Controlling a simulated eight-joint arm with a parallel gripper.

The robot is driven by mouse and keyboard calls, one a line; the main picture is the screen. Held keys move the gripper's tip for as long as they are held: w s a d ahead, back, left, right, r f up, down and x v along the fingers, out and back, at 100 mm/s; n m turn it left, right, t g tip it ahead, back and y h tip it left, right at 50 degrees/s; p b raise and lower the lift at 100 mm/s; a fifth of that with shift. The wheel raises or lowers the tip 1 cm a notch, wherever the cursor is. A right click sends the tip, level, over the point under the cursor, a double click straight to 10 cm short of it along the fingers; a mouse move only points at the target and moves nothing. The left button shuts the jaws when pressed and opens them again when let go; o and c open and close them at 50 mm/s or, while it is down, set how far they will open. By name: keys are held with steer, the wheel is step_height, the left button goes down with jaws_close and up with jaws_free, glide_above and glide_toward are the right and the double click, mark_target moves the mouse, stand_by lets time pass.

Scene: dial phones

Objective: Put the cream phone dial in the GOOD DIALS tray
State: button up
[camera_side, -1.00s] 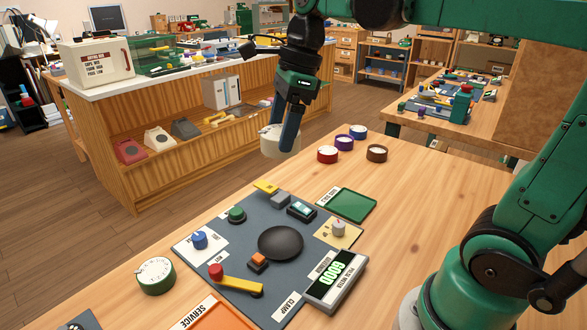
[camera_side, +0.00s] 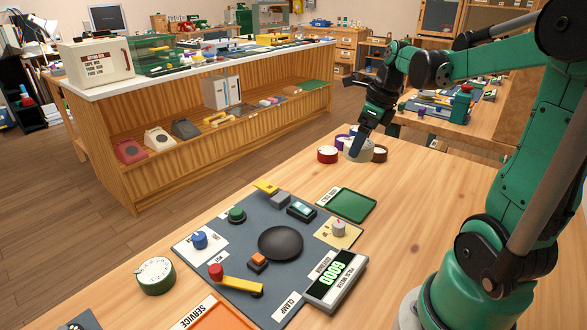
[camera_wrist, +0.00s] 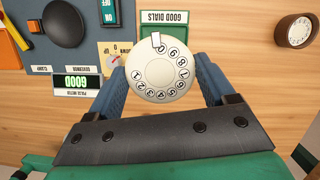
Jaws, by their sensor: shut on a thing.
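The cream phone dial (camera_wrist: 158,75) is between the two fingers of my gripper (camera_wrist: 159,82) in the wrist view, its white numbered face toward the camera. The green GOOD DIALS tray (camera_side: 347,204) lies empty on the table, nearer the side camera than the dial. In the wrist view the tray (camera_wrist: 166,33) is partly covered by the dial.
Red (camera_side: 327,155), purple (camera_side: 341,142) and brown (camera_side: 379,153) dials stand around the held dial. A grey mat with a black disc (camera_side: 281,243), a lit pulse meter (camera_side: 335,281) and a green dial (camera_side: 155,275) lie nearer. The table right of the tray is clear.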

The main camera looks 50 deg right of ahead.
step_height(320, 180, down, 12)
steer(key=shift+f, duration=0.25)
stand_by(0.3)
steer(key=o, duration=1.3)
steer(key=shift+f, duration=0.1)
